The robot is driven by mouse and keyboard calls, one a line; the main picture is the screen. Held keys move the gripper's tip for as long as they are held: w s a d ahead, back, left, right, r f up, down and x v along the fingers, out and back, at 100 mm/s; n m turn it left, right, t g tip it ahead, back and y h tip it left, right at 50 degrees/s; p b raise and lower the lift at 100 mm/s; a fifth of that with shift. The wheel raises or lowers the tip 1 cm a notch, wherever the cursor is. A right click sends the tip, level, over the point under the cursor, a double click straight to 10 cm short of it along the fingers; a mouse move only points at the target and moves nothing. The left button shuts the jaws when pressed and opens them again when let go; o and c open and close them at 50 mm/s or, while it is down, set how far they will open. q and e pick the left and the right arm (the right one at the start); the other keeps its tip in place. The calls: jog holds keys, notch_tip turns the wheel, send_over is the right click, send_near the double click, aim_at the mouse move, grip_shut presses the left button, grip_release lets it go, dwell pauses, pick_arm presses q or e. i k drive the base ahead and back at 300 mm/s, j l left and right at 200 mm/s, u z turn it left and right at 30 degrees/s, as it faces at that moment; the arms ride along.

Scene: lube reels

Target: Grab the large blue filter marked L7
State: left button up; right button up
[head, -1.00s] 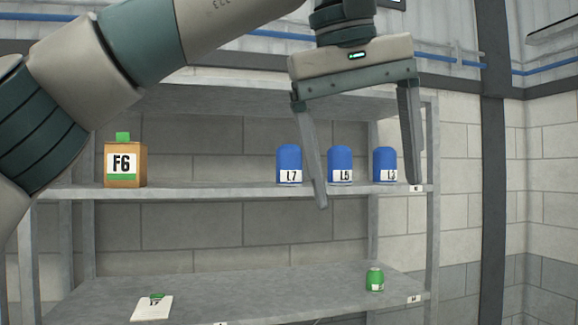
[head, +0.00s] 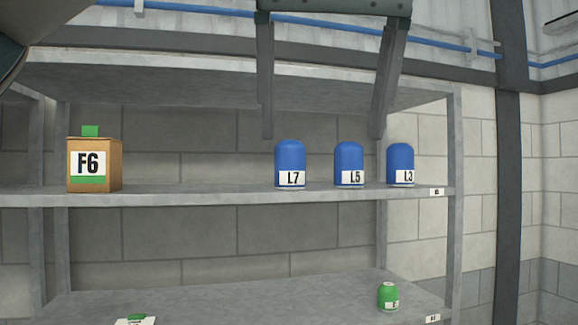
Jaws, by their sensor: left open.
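The blue filter marked L7 (head: 290,163) stands upright on the upper shelf, the leftmost of a row of blue filters. The filter marked L5 (head: 349,163) stands to its right, and the filter marked L3 (head: 400,163) is at the right end. My left gripper (head: 322,137) is open and empty, its fingers pointing down. In the picture its left fingertip is just above and left of L7, and its right fingertip is between L5 and L3. How far it is from the filters in depth I cannot tell. My right gripper is not in view.
A brown F6 box (head: 94,164) with a green top stands left on the upper shelf (head: 200,197). A small green container (head: 388,296) stands on the lower shelf (head: 260,305). A shelf post (head: 454,200) is at the right. Free shelf room lies between F6 and L7.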

aim_at(290, 154)
jog(key=i+j, duration=0.1)
jog(key=i, duration=0.9)
jog(key=j, duration=0.05)
